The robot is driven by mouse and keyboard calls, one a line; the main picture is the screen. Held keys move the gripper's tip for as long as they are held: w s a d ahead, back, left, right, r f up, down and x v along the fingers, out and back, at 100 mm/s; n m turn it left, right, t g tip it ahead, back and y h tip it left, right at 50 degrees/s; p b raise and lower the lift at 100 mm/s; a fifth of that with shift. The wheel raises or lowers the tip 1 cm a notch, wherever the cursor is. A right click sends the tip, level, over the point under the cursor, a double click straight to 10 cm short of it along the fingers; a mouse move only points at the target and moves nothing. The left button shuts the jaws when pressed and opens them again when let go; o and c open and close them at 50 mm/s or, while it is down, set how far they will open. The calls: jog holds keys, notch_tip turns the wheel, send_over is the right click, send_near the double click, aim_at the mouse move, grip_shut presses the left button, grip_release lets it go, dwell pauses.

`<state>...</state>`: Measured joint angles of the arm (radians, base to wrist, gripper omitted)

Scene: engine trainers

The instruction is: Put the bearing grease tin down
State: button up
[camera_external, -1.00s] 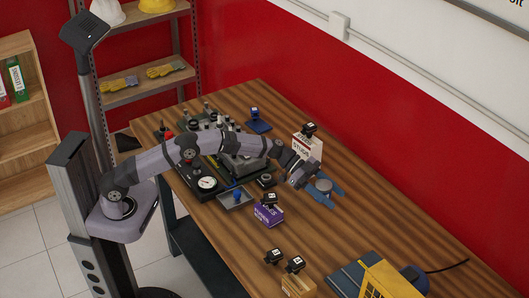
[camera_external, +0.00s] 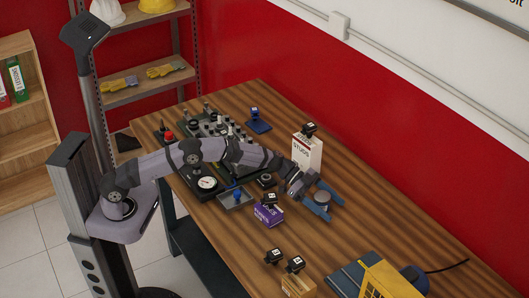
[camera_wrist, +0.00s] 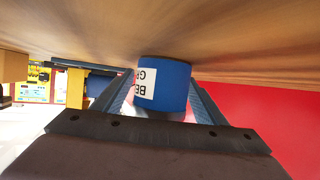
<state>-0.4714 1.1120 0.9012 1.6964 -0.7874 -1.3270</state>
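The bearing grease tin (camera_external: 322,198) is a small blue can with a grey top in the external view. In the wrist view the blue tin (camera_wrist: 172,85) shows a white label with partly hidden letters. My gripper (camera_external: 324,200) has its two blue fingers on either side of the tin. In the wrist view my gripper (camera_wrist: 162,90) appears shut on it, with the fingers against its sides. The tin is upright, at or very close to the wooden table (camera_external: 400,225). I cannot tell for sure whether its bottom touches the wood.
A white studs box (camera_external: 307,152) stands behind my gripper. A purple box (camera_external: 268,215) and a grey tray (camera_external: 236,198) stand to the left. A cardboard box (camera_external: 298,285) and a yellow case (camera_external: 392,280) are nearer the front. Bare table surrounds the tin on the right.

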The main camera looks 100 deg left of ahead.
aim_at(320, 195)
dwell(0.3)
jog(key=shift+r, duration=0.2)
jog(key=shift+s+a+r, duration=0.2)
jog(key=shift+s+a, duration=0.1)
jog(key=shift+s, duration=0.25)
jog(key=v, duration=0.3)
jog(key=shift+s+r+b, duration=0.1)
jog(key=shift+r+b, duration=0.05)
jog(key=shift+b, duration=0.25)
jog(key=r, duration=0.3)
jog(key=r+p, duration=0.1)
jog(key=r, duration=0.2)
jog(key=shift+s+a+r, duration=0.1)
jog(key=shift+s, duration=0.1)
jog(key=shift+r, duration=0.45)
